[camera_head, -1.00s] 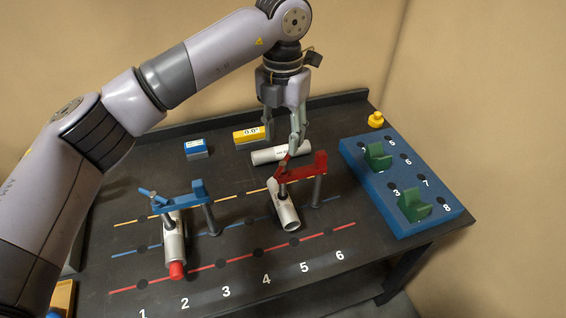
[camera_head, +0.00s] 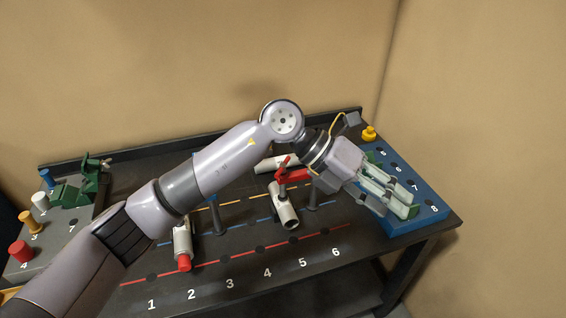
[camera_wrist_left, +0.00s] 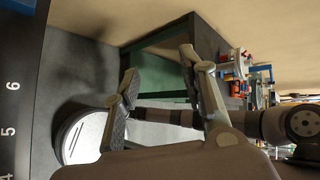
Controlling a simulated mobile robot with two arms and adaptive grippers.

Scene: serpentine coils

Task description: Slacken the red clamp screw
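The red clamp (camera_head: 293,176) stands near the middle of the dark bench, its screw's tilted red handle showing above the pipe. Its arm is partly hidden behind my left wrist. A short white pipe (camera_head: 285,210) lies under the clamp's screw; I cannot tell how tightly it is pressed. My left gripper (camera_head: 394,205) is to the right of the red clamp, over the blue numbered block (camera_head: 435,213), and apart from the screw. In the left wrist view the gripper's fingers (camera_wrist_left: 160,95) are spread with nothing between them. My right gripper is not in view.
Another white pipe (camera_head: 272,164) lies behind. A grey board (camera_head: 45,243) with coloured pegs stands far left. The bench front is clear.

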